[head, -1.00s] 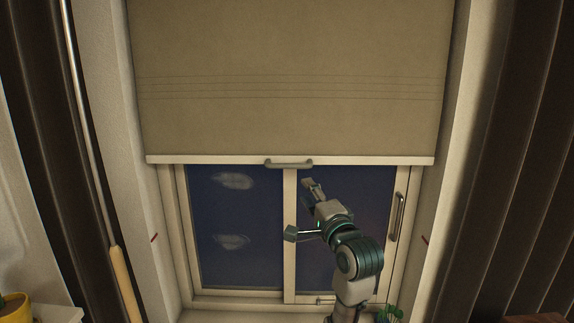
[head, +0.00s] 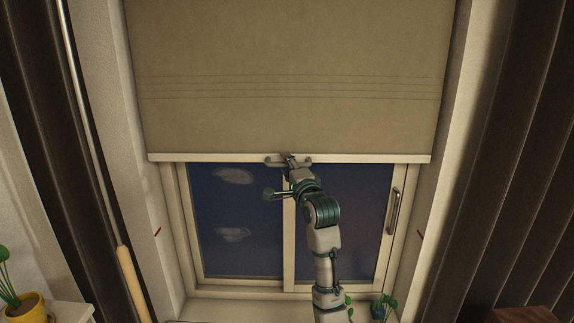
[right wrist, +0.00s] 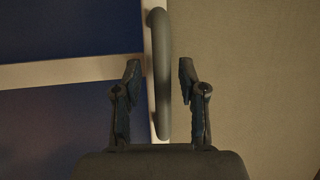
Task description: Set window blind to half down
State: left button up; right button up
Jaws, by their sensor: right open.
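The beige window blind (head: 290,60) hangs over the upper part of the window, with its pale bottom bar (head: 210,158) just above the middle of the head view. A grey handle (head: 272,161) sits at the middle of that bar. My right gripper (head: 288,158) is at the handle, partly covering it. In the right wrist view, the open fingers of the right gripper (right wrist: 158,85) stand on either side of the handle (right wrist: 160,60), with gaps showing on both sides. The blind cloth (right wrist: 250,80) fills the right of that view. My left gripper is not in view.
Sliding window panes (head: 235,225) show below the bar, with a window handle (head: 394,211) at the right. Small red marks (head: 157,232) are on both side walls. Dark curtains (head: 515,150) hang at both sides. A yellow plant pot (head: 27,308) stands lower left, and small plants (head: 383,306) are on the sill.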

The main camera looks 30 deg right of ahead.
grip_shut()
jog(key=shift+f, duration=0.15)
notch_tip(320, 180, down, 27)
jog(key=b, duration=1.1)
jog(key=shift+b, duration=0.35)
grip_release()
